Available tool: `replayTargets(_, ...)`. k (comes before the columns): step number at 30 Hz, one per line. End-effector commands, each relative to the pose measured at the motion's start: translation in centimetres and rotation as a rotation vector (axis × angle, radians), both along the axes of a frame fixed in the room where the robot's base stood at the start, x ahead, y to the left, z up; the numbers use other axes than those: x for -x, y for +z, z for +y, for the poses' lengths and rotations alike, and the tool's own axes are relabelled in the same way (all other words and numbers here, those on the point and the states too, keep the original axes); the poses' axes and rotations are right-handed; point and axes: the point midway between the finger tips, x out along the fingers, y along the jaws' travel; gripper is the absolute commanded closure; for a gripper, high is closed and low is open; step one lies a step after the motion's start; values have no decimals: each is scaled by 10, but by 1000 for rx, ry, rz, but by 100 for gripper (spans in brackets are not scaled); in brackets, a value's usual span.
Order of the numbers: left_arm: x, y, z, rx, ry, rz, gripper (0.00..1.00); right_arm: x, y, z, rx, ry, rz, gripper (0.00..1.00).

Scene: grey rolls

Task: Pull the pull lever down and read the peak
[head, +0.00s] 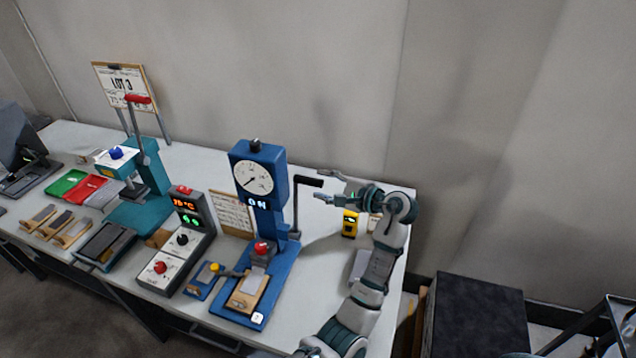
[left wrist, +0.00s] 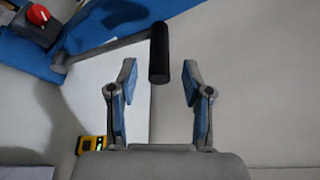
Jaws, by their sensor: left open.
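The pull lever is a grey bar on the right side of the blue pull tester (head: 273,200), standing up with a black handle (head: 308,181) at its top. The tester has a round white dial (head: 253,179) and a small lit display (head: 257,202), whose digits are too small to read surely. My left gripper (head: 326,186) is open just right of the handle. In the left wrist view the black handle (left wrist: 159,55) lies between the open fingers (left wrist: 160,70), apart from both; its depth between them is unclear. My right gripper is not in view.
A yellow device (head: 350,223) stands on the table (head: 315,275) right of the tester. A control box (head: 180,245) with red digits, a teal press (head: 150,170) and trays stand to the left. A black box (head: 475,315) is beyond the table's right edge.

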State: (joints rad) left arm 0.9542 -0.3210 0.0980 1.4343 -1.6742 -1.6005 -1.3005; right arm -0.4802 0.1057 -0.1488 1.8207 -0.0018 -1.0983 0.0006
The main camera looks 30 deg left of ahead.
Motion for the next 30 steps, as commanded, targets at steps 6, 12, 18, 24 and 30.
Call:
replayTargets(6, -2, -6, 28, -2, 2, 0, 50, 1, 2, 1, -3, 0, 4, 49)
replayTargets(12, -3, -4, 25, -11, 1, -1, 50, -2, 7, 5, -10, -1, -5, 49)
replayTargets(18, -3, -4, 27, -9, 1, -1, 55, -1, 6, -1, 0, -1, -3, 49)
replayTargets(24, -3, -6, 32, -5, 2, 0, 100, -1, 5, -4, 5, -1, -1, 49)
replayTargets(30, -3, -6, 37, -4, 5, -1, 100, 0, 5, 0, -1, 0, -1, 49)
